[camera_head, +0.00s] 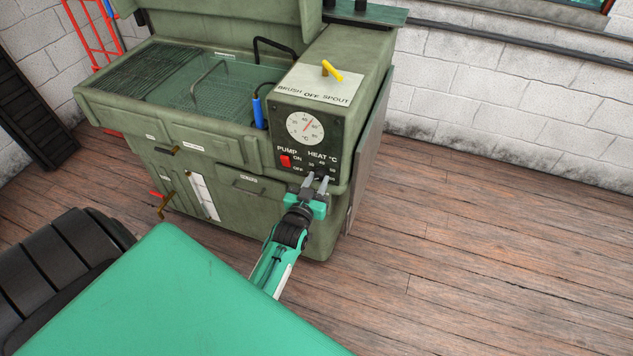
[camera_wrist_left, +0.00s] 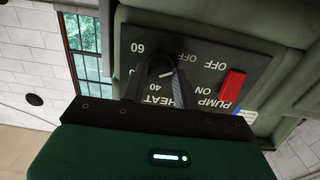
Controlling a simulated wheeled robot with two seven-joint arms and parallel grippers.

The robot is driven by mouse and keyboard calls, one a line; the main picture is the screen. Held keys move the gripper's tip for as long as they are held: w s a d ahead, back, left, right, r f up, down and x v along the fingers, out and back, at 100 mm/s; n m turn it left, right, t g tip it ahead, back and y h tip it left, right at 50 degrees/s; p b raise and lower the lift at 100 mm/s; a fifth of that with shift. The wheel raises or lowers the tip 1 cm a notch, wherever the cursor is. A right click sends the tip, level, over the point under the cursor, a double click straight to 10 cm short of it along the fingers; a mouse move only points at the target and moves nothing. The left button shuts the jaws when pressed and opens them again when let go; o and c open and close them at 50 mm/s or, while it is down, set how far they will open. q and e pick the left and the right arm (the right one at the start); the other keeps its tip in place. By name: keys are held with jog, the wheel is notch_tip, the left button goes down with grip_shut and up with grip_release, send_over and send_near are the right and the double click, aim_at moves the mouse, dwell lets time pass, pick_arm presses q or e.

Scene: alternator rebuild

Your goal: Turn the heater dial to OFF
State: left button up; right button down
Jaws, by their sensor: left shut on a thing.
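The heater dial (camera_wrist_left: 160,67) is a small black knob with a pale pointer line, on the dark panel under the HEAT label. In the wrist view the panel appears upside down, with 60, 40 and OFF marks around the dial. I cannot tell exactly which mark the pointer meets. My left gripper (camera_head: 318,178) reaches the lower right of the control panel (camera_head: 279,130). It is shut on the dial, with one finger on each side, as the left wrist view (camera_wrist_left: 157,80) also shows. In the head view the fingers hide the dial. My right gripper is not in view.
The red pump switch (camera_head: 286,161) sits left of the dial, and a round temperature gauge (camera_head: 305,128) is above. A yellow lever (camera_head: 331,70) stands on the BRUSH/OFF/SPOUT plate. The green wash basin (camera_head: 190,85) is left of the panel. The wooden floor (camera_head: 480,230) to the right is clear.

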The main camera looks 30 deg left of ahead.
pick_arm(q)
jog(key=o, duration=1)
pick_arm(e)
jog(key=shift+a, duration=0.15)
pick_arm(q)
jog(key=shift+s+d+f, duration=0.1)
jog(key=shift+s+d, duration=0.05)
jog(key=shift+s, duration=0.4)
jog(key=b+v, duration=0.1)
jog(key=v, duration=1.1)
jog(key=shift+s, duration=0.35)
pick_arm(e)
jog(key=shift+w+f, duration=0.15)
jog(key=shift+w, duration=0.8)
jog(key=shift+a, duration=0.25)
